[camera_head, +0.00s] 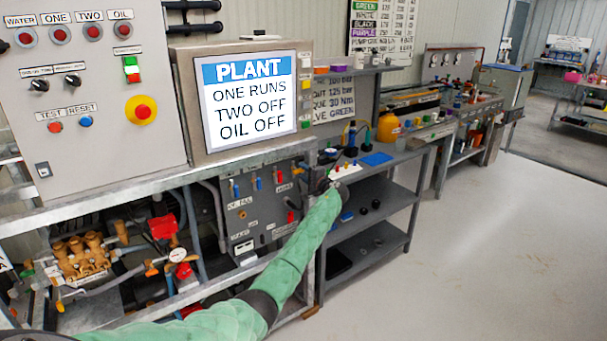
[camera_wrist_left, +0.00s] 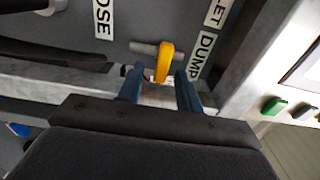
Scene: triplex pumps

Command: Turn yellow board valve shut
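The yellow board valve handle (camera_wrist_left: 165,62) shows in the left wrist view, beside a label reading DUMP (camera_wrist_left: 201,56). It sits on a grey stem against the grey board (camera_wrist_left: 130,20). My left gripper (camera_wrist_left: 159,75) is open, with its two dark blue fingers on either side of the handle's lower end. Clear gaps show between fingers and handle, and I cannot see contact. In the head view my left gripper (camera_head: 318,181) is at the right edge of the valve board (camera_head: 240,215). There the gripper and arm hide the yellow handle. My right gripper is not in view.
A metal frame edge (camera_wrist_left: 265,60) runs close to the right of the handle in the wrist view, with a green button (camera_wrist_left: 273,106) beyond. In the head view, a screen (camera_head: 250,98) hangs above the board, and a shelved bench (camera_head: 375,205) stands right. Open floor lies further right.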

